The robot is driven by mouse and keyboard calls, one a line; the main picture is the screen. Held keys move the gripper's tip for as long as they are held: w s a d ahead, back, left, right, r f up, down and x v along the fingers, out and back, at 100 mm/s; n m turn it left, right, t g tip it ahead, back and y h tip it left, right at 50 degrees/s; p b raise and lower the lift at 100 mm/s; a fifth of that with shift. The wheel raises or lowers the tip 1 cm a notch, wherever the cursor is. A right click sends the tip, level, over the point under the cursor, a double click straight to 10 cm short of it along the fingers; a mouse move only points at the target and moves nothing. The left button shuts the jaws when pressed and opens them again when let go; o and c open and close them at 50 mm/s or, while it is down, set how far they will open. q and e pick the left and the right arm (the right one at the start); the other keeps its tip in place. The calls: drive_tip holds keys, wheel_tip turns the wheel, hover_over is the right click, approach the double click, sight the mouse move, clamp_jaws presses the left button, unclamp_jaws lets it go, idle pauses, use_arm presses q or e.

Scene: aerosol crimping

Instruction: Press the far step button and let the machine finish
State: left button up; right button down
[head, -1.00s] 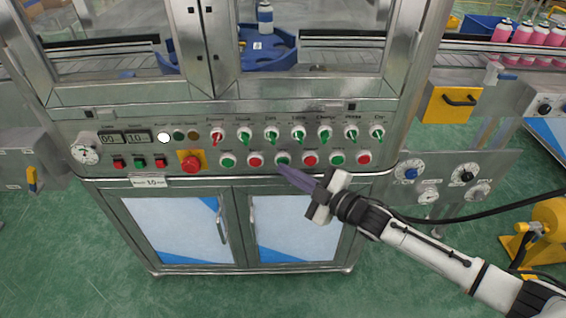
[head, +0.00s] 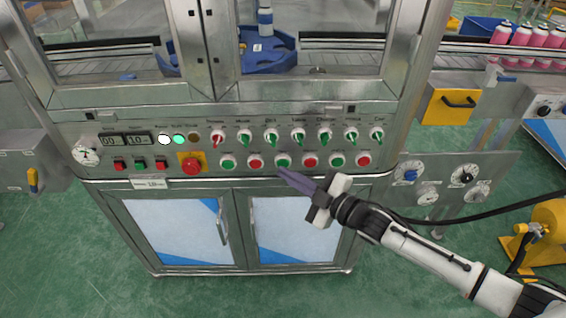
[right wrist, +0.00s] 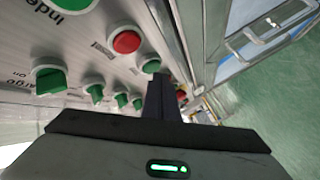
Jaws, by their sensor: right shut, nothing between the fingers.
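The machine's steel control panel (head: 120,170) fills the middle of the head view. Its lower row has green and red round buttons; their labels are too small to read, so I cannot tell which is the step button. My right gripper (head: 284,176) is shut and empty, its tips just below and apart from the third button, a green one (head: 283,160). In the right wrist view my dark fingers (right wrist: 163,98) lie near a red button (right wrist: 127,41) and green ones. A white indicator lamp (head: 164,140) and a green lamp (head: 179,140) are lit. My left gripper is out of view.
Green-handled switches (head: 271,135) and one red one run above the buttons. A red emergency knob (head: 191,166) sits on a yellow plate. Behind the glass, a can (head: 265,20) stands by a blue carousel (head: 270,55). Pink cans (head: 520,35) stand at the right. A yellow machine (head: 545,225) is lower right.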

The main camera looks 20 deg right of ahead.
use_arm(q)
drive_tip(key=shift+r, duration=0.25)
use_arm(e)
drive_tip(key=shift+s+a, duration=0.1)
drive_tip(key=shift+s, duration=0.25)
